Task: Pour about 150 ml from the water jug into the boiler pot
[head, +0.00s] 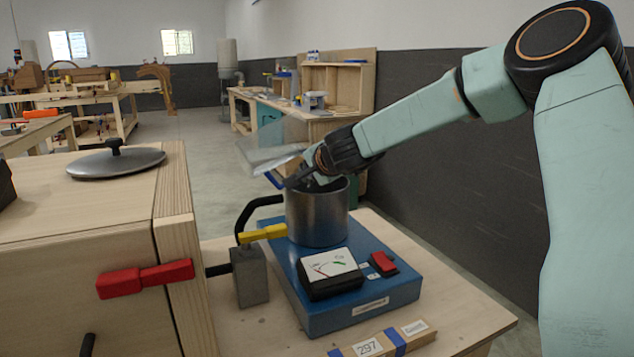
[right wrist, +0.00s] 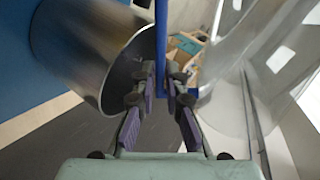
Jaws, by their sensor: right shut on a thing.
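The boiler pot (head: 316,218) is an open metal cylinder standing upright on a blue base. In the right wrist view its wall and rim (right wrist: 80,45) are at the upper left. The clear water jug (head: 268,148) is tilted beyond and above the pot's left side. In the right wrist view the transparent jug (right wrist: 250,60) fills the right side. My right gripper (head: 298,180) is shut on the jug's blue handle (right wrist: 161,50), close to the pot's rim. The water level and any stream cannot be made out. My left gripper is out of view.
A round lid (head: 115,161) lies on the wooden box at left. A red valve handle (head: 145,278) and a yellow valve handle (head: 263,233) stick out beside the pot. A gauge (head: 329,272) and red switch (head: 382,263) sit on the blue base (head: 350,310).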

